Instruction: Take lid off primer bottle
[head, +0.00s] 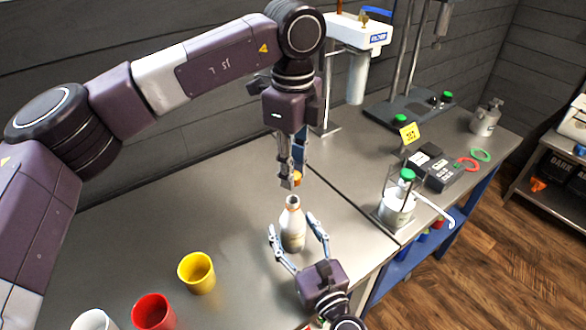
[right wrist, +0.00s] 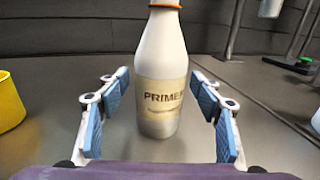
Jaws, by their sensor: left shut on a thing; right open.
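The primer bottle (head: 292,228) is white with a tan label and stands upright on the steel table. Its mouth looks uncovered in the head view. My left gripper (head: 291,180) is shut on the small orange lid (head: 297,178), just above the bottle mouth; the fingers partly hide the lid. My right gripper (head: 299,240) is open, with a finger on each side of the bottle. In the right wrist view, gaps show between the bottle (right wrist: 160,75) and both fingers of the right gripper (right wrist: 160,120). The bottle's top is cut off there.
Yellow (head: 197,272), red (head: 154,312) and white (head: 94,321) cups stand at the front left. A green-capped bottle in a wire holder (head: 397,208) and a dark device (head: 432,168) stand to the right. The table left of the bottle is clear.

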